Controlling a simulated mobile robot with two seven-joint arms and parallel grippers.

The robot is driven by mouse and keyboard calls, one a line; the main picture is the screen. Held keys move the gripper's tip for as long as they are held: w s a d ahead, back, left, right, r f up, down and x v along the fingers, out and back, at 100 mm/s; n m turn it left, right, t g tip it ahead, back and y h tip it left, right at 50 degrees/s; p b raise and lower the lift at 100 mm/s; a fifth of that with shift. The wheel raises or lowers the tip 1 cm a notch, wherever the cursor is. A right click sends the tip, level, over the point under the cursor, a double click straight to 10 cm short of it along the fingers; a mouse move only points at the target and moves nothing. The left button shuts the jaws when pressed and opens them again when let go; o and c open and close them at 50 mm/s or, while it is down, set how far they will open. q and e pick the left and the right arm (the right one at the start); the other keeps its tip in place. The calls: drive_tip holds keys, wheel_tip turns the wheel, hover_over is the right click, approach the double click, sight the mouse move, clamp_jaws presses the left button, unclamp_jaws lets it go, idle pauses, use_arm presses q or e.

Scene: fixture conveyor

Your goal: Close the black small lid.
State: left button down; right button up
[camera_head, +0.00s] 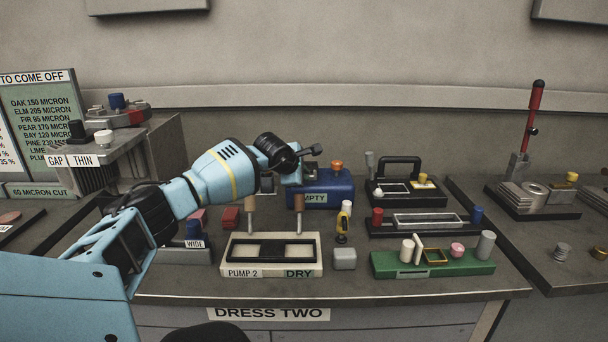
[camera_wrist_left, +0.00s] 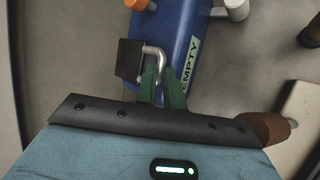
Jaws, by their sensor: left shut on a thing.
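The black small lid (camera_wrist_left: 129,60) is a dark square plate beside the blue box marked EMPTY (camera_wrist_left: 185,35) in the left wrist view. A bent metal handle (camera_wrist_left: 161,51) sticks out from the lid. My left gripper (camera_wrist_left: 161,76) has its green fingers shut on this handle. In the head view the blue box (camera_head: 335,192) stands at the back of the bench, and my left arm reaches to its left end. My wrist hides part of the box there, and I cannot tell the lid's exact angle. My right gripper is not in view.
An orange knob (camera_head: 336,165) stands on the blue box. A cream PUMP 2 tray (camera_head: 240,268) with two wooden-handled posts is in front. A yellow-black tool (camera_head: 342,228), a grey block (camera_head: 344,259) and a green fixture (camera_head: 400,268) are to the right.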

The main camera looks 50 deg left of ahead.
use_arm(q)
drive_tip(key=shift+s+d+f+g, duration=0.1)
drive_tip(key=shift+d+f+g, duration=0.25)
drive_tip(key=shift+f, duration=0.55)
drive_tip(key=c, duration=1.5)
unclamp_jaws()
drive_tip(key=shift+s+r, duration=0.15)
drive_tip(key=shift+a+r, duration=0.1)
drive_tip(key=shift+r, duration=0.05)
drive_tip(key=v, duration=0.7)
drive_tip(key=shift+s+r, duration=0.25)
